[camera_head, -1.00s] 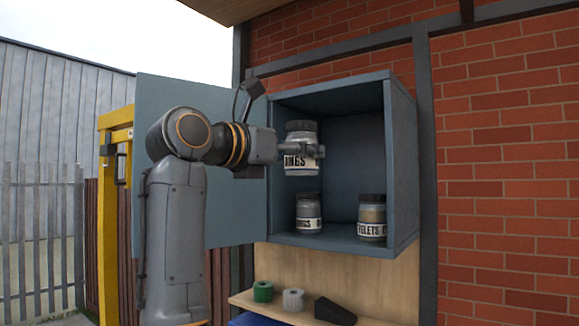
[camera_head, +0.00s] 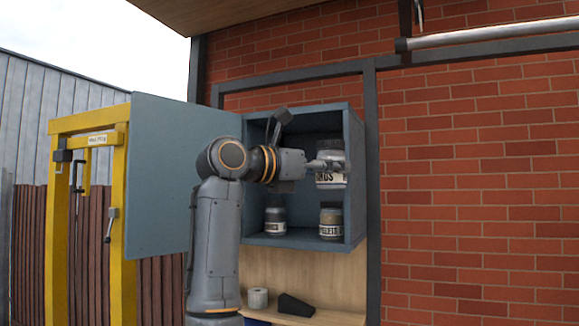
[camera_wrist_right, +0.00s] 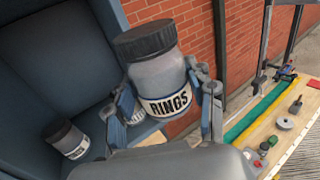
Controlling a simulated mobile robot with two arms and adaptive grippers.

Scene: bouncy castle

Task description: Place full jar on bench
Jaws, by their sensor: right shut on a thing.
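A jar with a dark lid and a "RINGS" label (camera_head: 330,180) is held upright by my right gripper (camera_head: 326,165), in front of the upper right part of the open cabinet. In the right wrist view the same jar (camera_wrist_right: 160,75) looks filled with grey and stands slightly tilted between the two fingers, which are shut on it. The wooden bench (camera_wrist_right: 262,128) shows at the right of the wrist view, below and apart from the jar. My left gripper is not in view.
The blue-grey cabinet (camera_head: 357,185) holds a labelled jar (camera_head: 275,222) at left and another (camera_head: 330,222) at right. Its door (camera_head: 165,165) stands open left. A yellow frame (camera_head: 122,200) is beside it. Tools and strips lie on the bench. A shelf below holds a roll (camera_head: 258,299) and black wedge (camera_head: 295,306).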

